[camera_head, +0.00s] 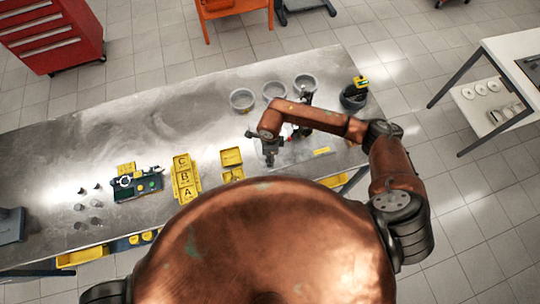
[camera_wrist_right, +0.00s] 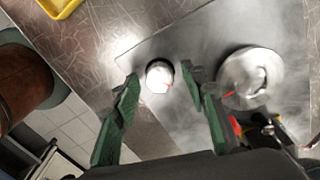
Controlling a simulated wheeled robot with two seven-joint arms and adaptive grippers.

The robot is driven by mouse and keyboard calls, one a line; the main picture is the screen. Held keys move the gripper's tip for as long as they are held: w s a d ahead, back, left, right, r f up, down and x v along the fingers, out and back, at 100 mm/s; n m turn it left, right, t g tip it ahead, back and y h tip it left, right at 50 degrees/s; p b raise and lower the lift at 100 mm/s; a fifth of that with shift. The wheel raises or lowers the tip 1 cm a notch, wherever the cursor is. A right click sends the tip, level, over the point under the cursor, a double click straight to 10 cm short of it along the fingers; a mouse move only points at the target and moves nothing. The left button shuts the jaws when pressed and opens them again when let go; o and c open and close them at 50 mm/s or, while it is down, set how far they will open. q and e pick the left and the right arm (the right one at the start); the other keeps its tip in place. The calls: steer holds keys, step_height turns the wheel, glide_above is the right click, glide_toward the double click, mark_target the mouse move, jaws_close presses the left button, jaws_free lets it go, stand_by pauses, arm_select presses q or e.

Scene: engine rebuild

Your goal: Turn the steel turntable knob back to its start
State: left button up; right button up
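In the right wrist view a small round steel knob (camera_wrist_right: 159,78) with a red mark sits on a grey steel plate. A larger round steel disc (camera_wrist_right: 250,77), also with a red mark, lies to its right. My right gripper (camera_wrist_right: 160,71) is open, its two green fingers on either side of the small knob with gaps showing on both sides. I cannot tell how far above the knob the fingertips are. In the head view my right gripper (camera_head: 269,156) points down over the bench's near side and the knob cannot be made out. My left gripper is out of view.
On the steel bench (camera_head: 130,125) stand grey cups (camera_head: 242,99), a dark pot (camera_head: 353,98), a yellow A-B-C tray (camera_head: 185,177) and a green device (camera_head: 137,184). Red and black parts (camera_wrist_right: 262,128) lie close to my right finger. The bench's middle left is clear.

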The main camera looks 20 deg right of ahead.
jaws_close()
